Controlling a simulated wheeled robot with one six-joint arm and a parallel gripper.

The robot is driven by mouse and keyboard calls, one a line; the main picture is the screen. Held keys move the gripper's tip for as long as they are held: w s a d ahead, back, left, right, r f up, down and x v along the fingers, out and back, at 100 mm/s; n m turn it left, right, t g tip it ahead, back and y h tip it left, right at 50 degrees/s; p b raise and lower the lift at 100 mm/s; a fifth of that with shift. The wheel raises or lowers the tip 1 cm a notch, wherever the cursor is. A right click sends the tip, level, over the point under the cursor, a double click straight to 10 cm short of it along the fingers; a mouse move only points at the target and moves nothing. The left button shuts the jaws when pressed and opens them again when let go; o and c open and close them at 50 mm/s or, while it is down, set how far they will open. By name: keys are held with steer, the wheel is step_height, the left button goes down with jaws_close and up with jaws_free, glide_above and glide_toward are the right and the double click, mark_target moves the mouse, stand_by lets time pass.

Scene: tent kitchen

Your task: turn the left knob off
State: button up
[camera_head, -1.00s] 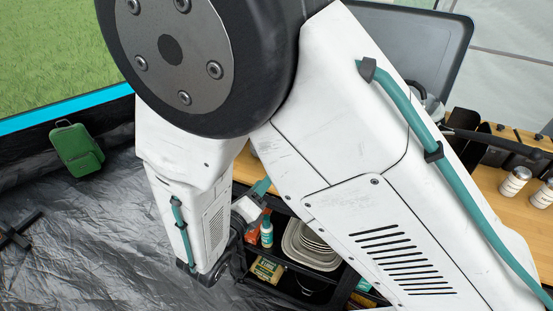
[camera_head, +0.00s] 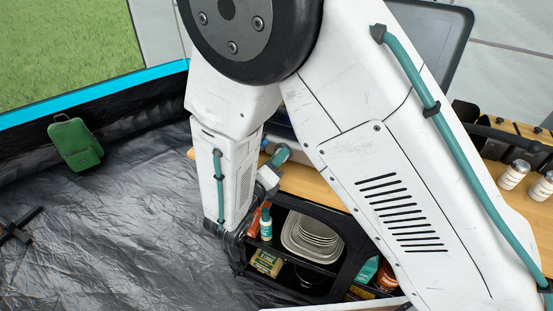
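The left knob is not visible; my arm covers most of the area around it. A raised grey panel (camera_head: 455,38), which looks like a stove lid, shows behind my arm at the upper right. A small dark strip of what may be the stove body (camera_head: 284,122) shows between my arm links, at the back of the wooden counter (camera_head: 305,183). A grey and teal wrist part of my arm is at the counter's front left edge. I cannot make out my gripper's fingers or what they touch.
Below the counter, a black shelf holds stacked plates (camera_head: 315,236), a teal bottle (camera_head: 265,225) and a yellowish box (camera_head: 266,262). Two white-labelled jars (camera_head: 513,174) (camera_head: 542,187) stand on the counter at right.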

steer(key=shift+m, duration=0.3)
steer(key=m, duration=0.5)
steer(key=shift+y, duration=0.3)
steer(key=m, duration=0.5)
steer(key=shift+s+d+r, duration=0.1)
steer(key=shift+d, duration=0.1)
steer(key=m+y, duration=0.1)
steer(key=m, duration=0.4)
steer(key=shift+d, duration=0.1)
steer(key=m, duration=0.5)
steer(key=shift+s+y, duration=0.1)
steer(key=shift+y, duration=0.3)
steer(key=o, duration=0.7)
